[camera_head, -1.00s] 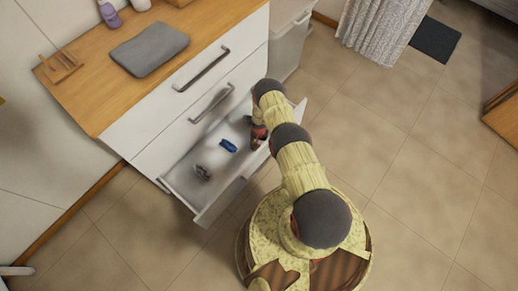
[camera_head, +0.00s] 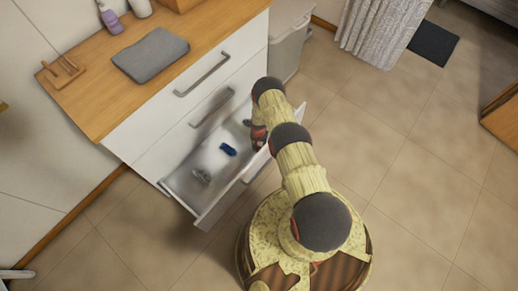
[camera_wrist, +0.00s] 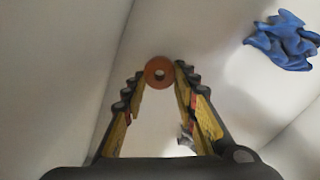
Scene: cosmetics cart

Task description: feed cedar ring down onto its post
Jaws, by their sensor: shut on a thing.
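The cedar ring (camera_wrist: 160,62) is a small orange-brown disc with a round hole. In the wrist view it sits between my gripper's (camera_wrist: 161,75) two fingertips, which are shut on it. In the head view my gripper is low in the open drawer's right end, mostly hidden by my arm, and the ring cannot be made out. A small wooden stand with short upright pegs (camera_head: 62,73) is at the left of the wooden counter, far from my gripper. I cannot tell whether one of these is the ring's post.
The open white drawer (camera_head: 222,203) holds a crumpled blue cloth (camera_head: 228,149), also in the wrist view (camera_wrist: 285,42), and a small grey item (camera_head: 201,176). A folded grey cloth (camera_head: 150,55) and a purple bottle (camera_head: 111,20) are on the counter (camera_head: 105,95). Open floor lies right.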

